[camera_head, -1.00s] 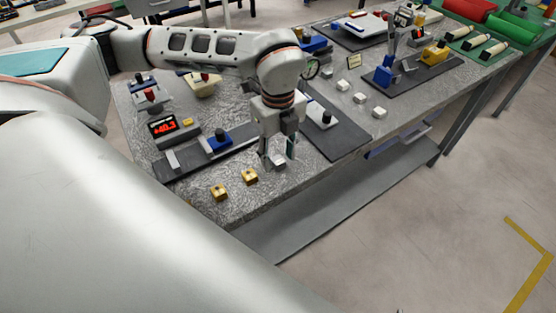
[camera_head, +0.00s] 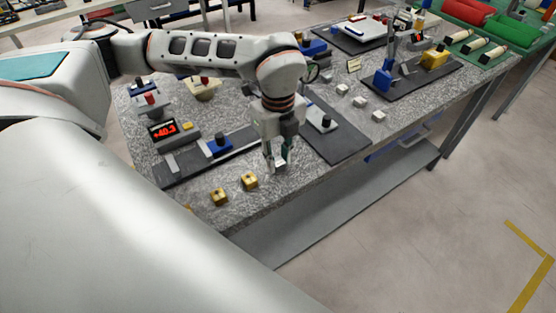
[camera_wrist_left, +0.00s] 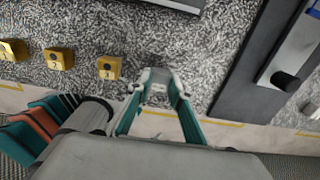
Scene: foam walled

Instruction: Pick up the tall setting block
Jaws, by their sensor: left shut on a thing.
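My left gripper (camera_head: 279,168) points down over the front part of the grey speckled bench. It is shut on a small pale grey block, taken as the tall setting block (camera_wrist_left: 159,78), which shows between the fingertips in the left wrist view. The fingers hide much of the block, and I cannot tell whether it touches the bench. Gold blocks with dark marks stand to the left of the gripper, one nearest it (camera_head: 250,181) and another farther left (camera_head: 219,197). My right gripper is not in view.
Behind the gripper lies a dark rail with a blue slider (camera_head: 219,145). A red digital display (camera_head: 163,130) stands to its left. A dark plate with a black knob (camera_head: 326,123) lies right of the gripper. Small pale blocks (camera_head: 360,102) stand farther right. The bench's front edge is close.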

